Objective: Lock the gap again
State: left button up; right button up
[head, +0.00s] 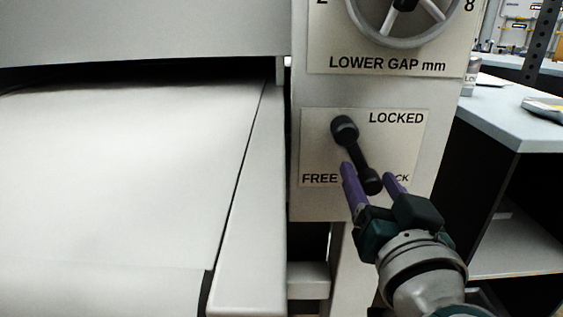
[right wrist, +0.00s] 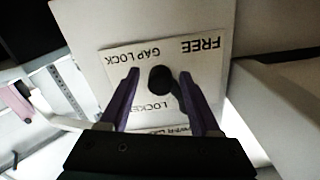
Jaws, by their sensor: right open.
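The black gap lock lever (head: 357,153) is on a white plate (head: 410,145) on the machine's side post. Its pivot is at the upper left of the plate, and its knob end hangs down and slightly right, between the word FREE and the partly hidden gap lock wording. LOCKED is printed at the plate's upper right. My right gripper (head: 368,174) is open, with its purple fingers on either side of the knob end. In the right wrist view the round black knob (right wrist: 161,80) shows between the fingers; contact cannot be told. My left gripper is not in view.
Above the plate is a handwheel (head: 402,30) over a LOWER GAP mm label (head: 388,64). A pale sheet bed (head: 120,170) with a side rail fills the left. A grey-topped bench (head: 510,120) stands at the right.

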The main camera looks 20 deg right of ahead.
jog(key=shift+w, duration=0.1)
jog(key=c, duration=1)
grip_shut()
jog(key=shift+r, duration=0.1)
dwell(0.3)
